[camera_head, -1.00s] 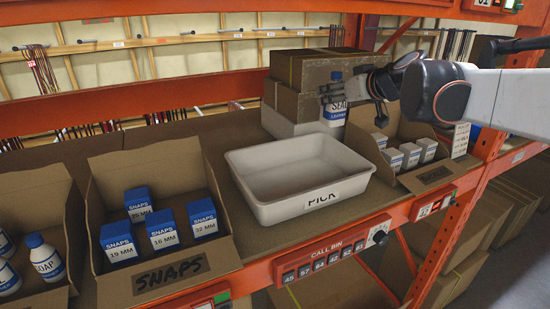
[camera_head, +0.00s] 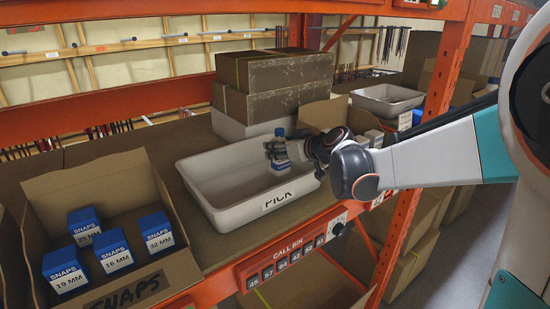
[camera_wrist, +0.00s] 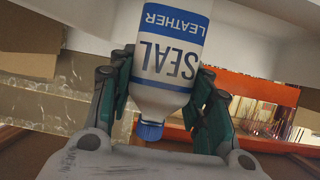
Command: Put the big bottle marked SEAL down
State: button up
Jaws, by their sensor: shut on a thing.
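The SEAL bottle (camera_head: 281,164) is white with a blue label and a blue cap. My gripper (camera_head: 277,149) is shut on its upper part and holds it upright at the right end of the white PICK tote (camera_head: 205,205). Whether its base touches the tote floor I cannot tell. In the wrist view the bottle (camera_wrist: 172,62) shows SEAL and LEATHER upside down, with the cap toward the bottom of the picture. My gripper's fingers (camera_wrist: 160,95) stand on both sides of it. The rest of the tote looks empty.
A carton of blue-and-white SNAPS boxes (camera_head: 113,252) stands left of the tote. Stacked brown boxes (camera_head: 275,85) stand behind it. An open carton (camera_head: 325,113) is close to my gripper at the right. An orange shelf beam (camera_head: 225,287) runs along the front.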

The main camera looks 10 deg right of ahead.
jog(key=shift+f, duration=1.8)
jog(key=shift+f, duration=0.15)
jog(key=o, duration=1.2)
jog(key=shift+o, duration=0.2)
jog(key=shift+s+d+r, duration=0.1)
jog(key=shift+s+r, duration=0.1)
jog(key=shift+r, duration=0.1)
jog(key=p+v, duration=0.3)
jog(key=v, duration=0.7)
jog(key=shift+s+d+r, duration=0.1)
jog(key=shift+s, duration=0.1)
jog(key=shift+s+d+r+p, duration=0.15)
jog(key=shift+s+p, duration=0.15)
jog(key=shift+s, duration=0.25)
